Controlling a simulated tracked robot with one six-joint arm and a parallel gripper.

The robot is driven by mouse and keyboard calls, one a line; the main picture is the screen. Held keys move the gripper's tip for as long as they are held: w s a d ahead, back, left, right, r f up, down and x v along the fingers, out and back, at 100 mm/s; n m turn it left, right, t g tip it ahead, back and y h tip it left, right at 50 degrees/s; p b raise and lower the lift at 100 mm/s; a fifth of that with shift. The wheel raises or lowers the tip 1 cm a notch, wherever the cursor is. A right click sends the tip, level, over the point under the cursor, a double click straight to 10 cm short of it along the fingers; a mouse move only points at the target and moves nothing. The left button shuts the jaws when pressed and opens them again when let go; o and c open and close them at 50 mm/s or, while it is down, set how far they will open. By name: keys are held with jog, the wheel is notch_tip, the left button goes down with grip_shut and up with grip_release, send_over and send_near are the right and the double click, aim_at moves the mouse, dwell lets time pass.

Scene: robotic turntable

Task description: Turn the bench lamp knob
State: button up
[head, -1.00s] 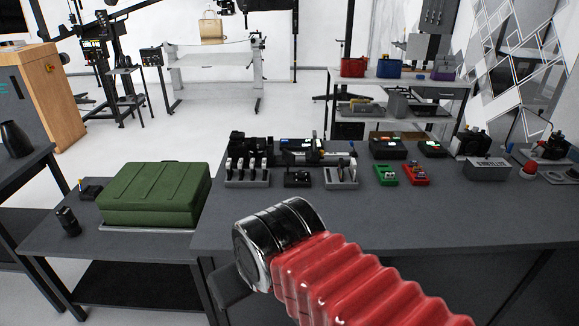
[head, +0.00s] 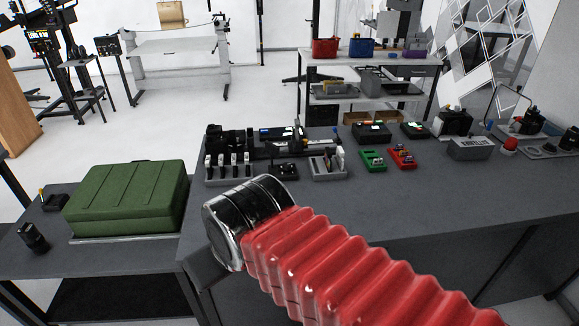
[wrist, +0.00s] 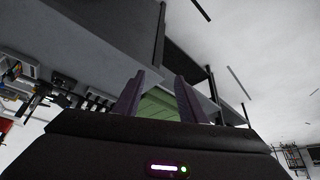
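My gripper (wrist: 158,92) shows in the wrist view with its two dark fingers spread apart and nothing between them touching. The green case lies beyond the fingers. In the head view my arm's red ribbed sleeve and dark metal joint cover the lower middle, and the fingers are hidden. I cannot make out a bench lamp or its knob for certain. A grey box with lettering (head: 469,148) stands at the right of the dark workbench (head: 420,205), beside a red button (head: 509,146), well away from my arm.
A green case (head: 128,198) lies on the lower table at left. Several switches and devices (head: 228,167) stand along the bench's back part, with small green (head: 373,160) and red (head: 402,157) units. The bench's front right is clear. A shelf with bins (head: 360,48) stands behind.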

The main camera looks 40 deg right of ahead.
jog(key=shift+o, duration=0.5)
jog(key=shift+w+d+r, duration=0.1)
jog(key=shift+w+d, duration=0.15)
jog(key=shift+w, duration=0.05)
jog(key=w+d+r+m+t+h, duration=0.1)
jog(key=w+d+r+t+h, duration=0.15)
jog(key=w+d, duration=1.05)
jog(key=w+d+r+m+t+h, duration=0.1)
jog(key=w+d+r+t+h, duration=0.2)
jog(key=w+d, duration=0.95)
jog(key=d+f+n+t+y, duration=0.1)
jog(key=d+f, duration=0.3)
jog(key=d, duration=0.3)
jog(key=d+f+n+t+y, duration=0.1)
jog(key=d+f, duration=0.3)
jog(key=d, duration=0.4)
jog(key=s+d+f+y, duration=0.2)
jog(key=f, duration=0.3)
jog(key=s+d+f+y, duration=0.2)
jog(key=s+f, duration=0.1)
jog(key=f, duration=0.2)
jog(key=shift+d+f+n, duration=0.3)
jog(key=shift+f, duration=0.05)
jog(key=shift+t, duration=0.25)
